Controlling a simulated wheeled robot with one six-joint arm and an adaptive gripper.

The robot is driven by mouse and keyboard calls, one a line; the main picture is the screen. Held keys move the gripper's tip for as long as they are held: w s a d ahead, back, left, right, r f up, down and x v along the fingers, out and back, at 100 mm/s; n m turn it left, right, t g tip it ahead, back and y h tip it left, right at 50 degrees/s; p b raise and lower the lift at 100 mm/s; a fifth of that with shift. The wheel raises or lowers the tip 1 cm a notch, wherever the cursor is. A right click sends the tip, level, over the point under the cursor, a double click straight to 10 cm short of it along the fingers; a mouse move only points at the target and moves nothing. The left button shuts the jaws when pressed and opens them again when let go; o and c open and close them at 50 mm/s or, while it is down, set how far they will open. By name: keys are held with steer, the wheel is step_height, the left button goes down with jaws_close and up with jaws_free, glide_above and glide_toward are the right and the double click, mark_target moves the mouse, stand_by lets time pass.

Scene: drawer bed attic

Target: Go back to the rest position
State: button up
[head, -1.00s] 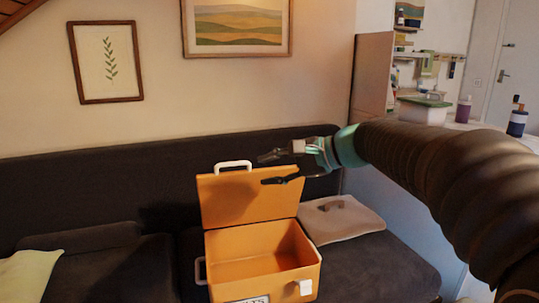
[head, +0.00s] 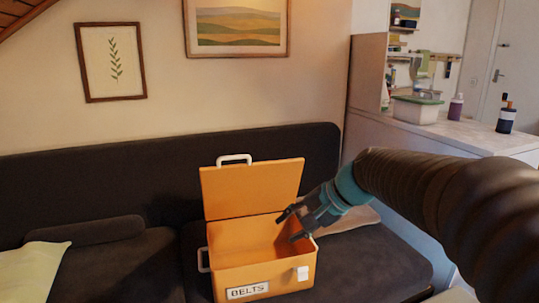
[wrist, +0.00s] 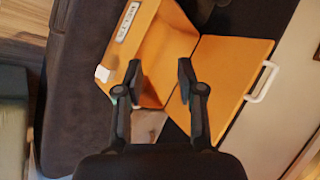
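My gripper (head: 291,224) is open, with nothing between its fingers. In the head view it is in front of the right side of an orange box (head: 262,280) on the dark sofa. The box is open, its lid (head: 251,187) standing up at the back with a white handle. A label reading BELTS is on its front. In the wrist view both fingertips (wrist: 158,82) are spread apart with the box (wrist: 150,40) and its lid (wrist: 228,80) beyond them. The part of the box floor that shows looks empty.
The dark sofa (head: 120,268) carries a pale pillow (head: 30,268) at the left and a beige folded item (head: 350,218) behind my gripper. A counter (head: 440,132) at the right holds a lidded tub (head: 416,110) and bottles (head: 506,118). Framed pictures hang on the wall.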

steer(key=s+d+f+n+h, duration=0.2)
steer(key=s+d, duration=0.1)
steer(key=s, duration=0.4)
steer(key=s+d+f+n+t+h, duration=0.1)
steer(key=s+d+f+n+h, duration=0.1)
steer(key=s, duration=0.5)
steer(key=s+d+f+n+h, duration=0.2)
steer(key=s+d+f+h, duration=0.1)
steer(key=s+d, duration=0.2)
steer(key=shift+s+d+f+n+h, duration=0.3)
steer(key=shift+s+d+f+n, duration=0.1)
steer(key=shift+s, duration=0.95)
